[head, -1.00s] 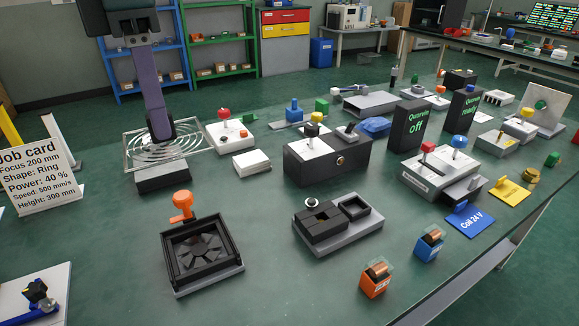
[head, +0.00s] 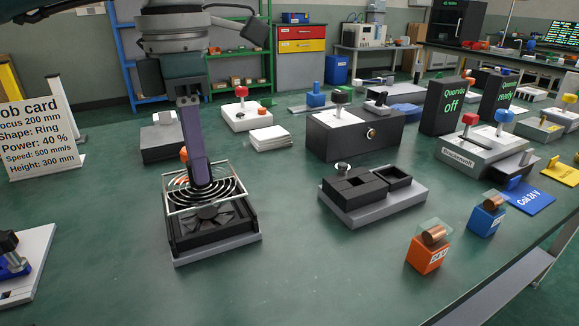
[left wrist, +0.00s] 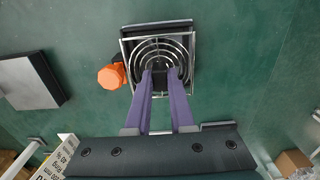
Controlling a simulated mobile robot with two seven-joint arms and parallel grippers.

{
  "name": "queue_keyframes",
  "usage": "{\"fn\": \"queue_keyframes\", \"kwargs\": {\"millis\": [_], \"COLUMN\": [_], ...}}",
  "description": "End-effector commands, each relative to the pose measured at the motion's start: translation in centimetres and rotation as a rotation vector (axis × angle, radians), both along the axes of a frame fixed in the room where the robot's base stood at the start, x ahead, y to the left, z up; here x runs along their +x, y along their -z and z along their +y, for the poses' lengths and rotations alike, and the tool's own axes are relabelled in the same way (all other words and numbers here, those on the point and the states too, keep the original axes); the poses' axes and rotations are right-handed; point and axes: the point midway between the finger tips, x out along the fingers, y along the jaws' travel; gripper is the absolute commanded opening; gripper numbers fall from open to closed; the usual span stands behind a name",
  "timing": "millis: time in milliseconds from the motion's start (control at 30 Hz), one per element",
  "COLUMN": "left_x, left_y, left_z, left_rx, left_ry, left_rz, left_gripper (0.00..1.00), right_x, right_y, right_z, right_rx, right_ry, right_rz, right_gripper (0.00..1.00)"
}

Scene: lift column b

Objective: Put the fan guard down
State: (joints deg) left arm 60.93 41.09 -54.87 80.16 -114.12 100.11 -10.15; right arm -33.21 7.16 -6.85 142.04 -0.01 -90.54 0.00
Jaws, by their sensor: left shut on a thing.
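The fan guard (head: 231,190) is a square silver wire frame with concentric rings. My left gripper (head: 201,184) has long purple fingers and is shut on its middle. The guard is level over the black fan (head: 208,217), which sits in a square housing on a grey base (head: 222,253). A gap seems to show between guard and fan; whether any edge touches is unclear. In the left wrist view, the guard (left wrist: 158,42) covers most of the fan, with the fingers (left wrist: 164,72) at its near rings. My right gripper is out of view.
An orange knob (left wrist: 112,76) stands beside the housing, partly behind the guard in the head view. A dark block with a grey top (head: 163,137) lies behind left. A grey tray with black blocks (head: 372,202) stands to the right. The table in front is clear.

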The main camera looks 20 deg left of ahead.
Motion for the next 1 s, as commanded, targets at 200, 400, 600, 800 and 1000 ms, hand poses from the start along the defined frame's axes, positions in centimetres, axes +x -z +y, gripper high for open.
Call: {"fn": "queue_keyframes", "kwargs": {"millis": [200,400,600,800,1000], "left_x": [0.1,0.1,0.1,0.1,0.1], "left_y": [3.8,3.4,3.8,3.7,3.7], "left_z": [-0.5,-0.5,-0.5,-0.5,-0.5], "left_rx": [0.000,0.000,0.000,0.000,0.000], "left_ry": [0.003,0.003,0.003,0.003,0.003], "left_rz": [0.000,-0.001,0.000,0.000,0.000], "left_gripper": [0.00,0.00,0.23,0.45,0.51], "right_x": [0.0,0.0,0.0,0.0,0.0], "right_y": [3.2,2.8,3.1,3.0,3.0], "right_z": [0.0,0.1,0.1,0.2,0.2], "right_rx": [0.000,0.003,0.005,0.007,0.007], "right_ry": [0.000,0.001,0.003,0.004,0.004], "right_rz": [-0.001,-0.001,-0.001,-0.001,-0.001], "right_gripper": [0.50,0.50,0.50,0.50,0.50]}}
